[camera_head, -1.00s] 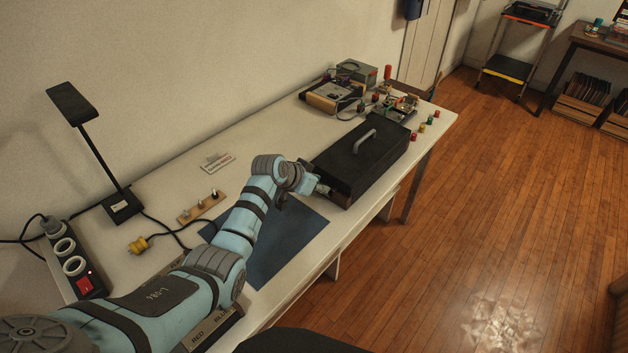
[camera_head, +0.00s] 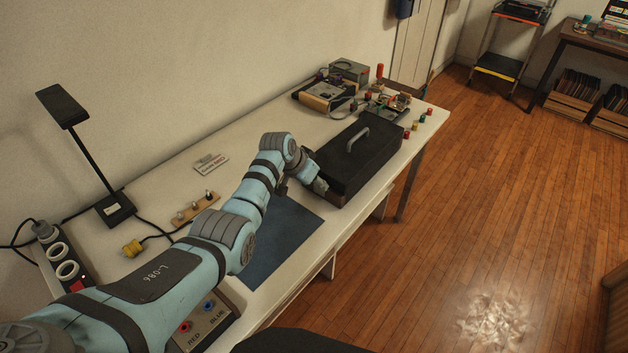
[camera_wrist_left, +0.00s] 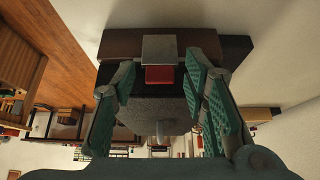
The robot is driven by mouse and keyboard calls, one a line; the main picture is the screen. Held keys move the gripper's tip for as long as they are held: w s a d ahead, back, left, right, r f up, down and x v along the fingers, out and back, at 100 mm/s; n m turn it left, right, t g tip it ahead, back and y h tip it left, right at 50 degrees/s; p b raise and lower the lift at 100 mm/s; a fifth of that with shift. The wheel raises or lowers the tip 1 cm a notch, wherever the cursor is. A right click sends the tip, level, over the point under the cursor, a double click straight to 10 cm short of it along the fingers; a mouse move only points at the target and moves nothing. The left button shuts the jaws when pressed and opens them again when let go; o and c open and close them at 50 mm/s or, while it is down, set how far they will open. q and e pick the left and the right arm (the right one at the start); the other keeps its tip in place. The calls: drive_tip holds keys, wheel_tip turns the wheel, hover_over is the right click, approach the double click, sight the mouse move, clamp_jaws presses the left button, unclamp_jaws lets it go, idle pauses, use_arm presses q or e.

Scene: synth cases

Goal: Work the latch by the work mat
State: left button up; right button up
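The black case (camera_head: 372,150) with a grey top handle lies on the bench, its near-left end beside the blue work mat (camera_head: 285,235). My left gripper (camera_head: 318,185) is at that end of the case; its fingers are small and partly hidden there. In the left wrist view, its two green-padded fingers (camera_wrist_left: 160,72) stand apart. A pale grey plate (camera_wrist_left: 158,48) with a red piece (camera_wrist_left: 159,75) below it, apparently the latch, shows between the fingertips against the dark case end. I cannot tell whether the fingers touch it. My right gripper is not in view.
A desk lamp (camera_head: 65,107), a power strip (camera_head: 66,262), a yellow plug (camera_head: 132,248) and a switch strip (camera_head: 196,208) lie to the left. Electronics (camera_head: 328,95) stand behind the case.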

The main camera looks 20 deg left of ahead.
use_arm(q)
drive_tip(key=shift+r, duration=0.1)
drive_tip(key=v, duration=1.2)
